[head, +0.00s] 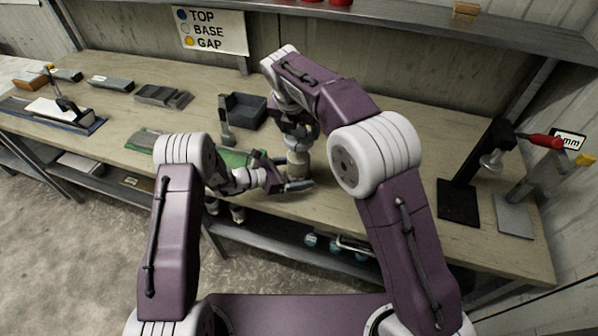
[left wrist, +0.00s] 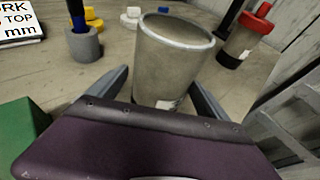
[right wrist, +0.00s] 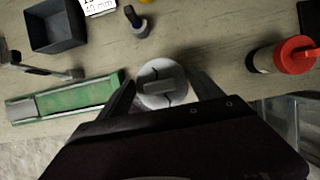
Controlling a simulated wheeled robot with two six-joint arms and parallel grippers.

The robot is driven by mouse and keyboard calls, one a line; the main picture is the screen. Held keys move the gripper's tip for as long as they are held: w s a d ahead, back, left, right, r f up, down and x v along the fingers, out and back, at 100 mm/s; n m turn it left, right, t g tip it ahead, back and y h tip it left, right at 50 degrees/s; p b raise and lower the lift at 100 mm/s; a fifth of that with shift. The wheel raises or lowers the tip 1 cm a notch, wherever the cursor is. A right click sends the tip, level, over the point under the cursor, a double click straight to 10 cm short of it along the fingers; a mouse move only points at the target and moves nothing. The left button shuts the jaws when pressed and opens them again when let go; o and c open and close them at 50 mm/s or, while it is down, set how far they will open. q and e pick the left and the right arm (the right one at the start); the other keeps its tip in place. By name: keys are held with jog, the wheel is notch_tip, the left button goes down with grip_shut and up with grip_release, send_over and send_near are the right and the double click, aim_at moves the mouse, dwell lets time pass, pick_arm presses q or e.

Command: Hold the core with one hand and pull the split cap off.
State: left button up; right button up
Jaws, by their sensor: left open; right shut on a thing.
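The core (head: 297,168) stands upright on the bench as a grey-beige cylinder. In the left wrist view the core (left wrist: 172,65) shows a bare upper rim and a pale label low down. No right fingers touch that rim there. My left gripper (head: 295,187) is open, its fingers on either side of the core's lower part. My right gripper (head: 297,143) is above the core, shut on the split cap (right wrist: 160,84), a pale round disc with a dark split line and a raised bar. The cap is hard to make out in the head view.
A green tray (right wrist: 65,100) lies left of the core, with a dark bin (right wrist: 54,25) behind it. A red-topped bottle (right wrist: 283,56) stands to the right. A clamp stand (head: 458,200) is farther right. The front edge of the bench is close.

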pick_arm(q)
jog(key=v, duration=1.1)
jog(key=shift+s+a+r, duration=0.1)
jog(key=shift+a, duration=0.15)
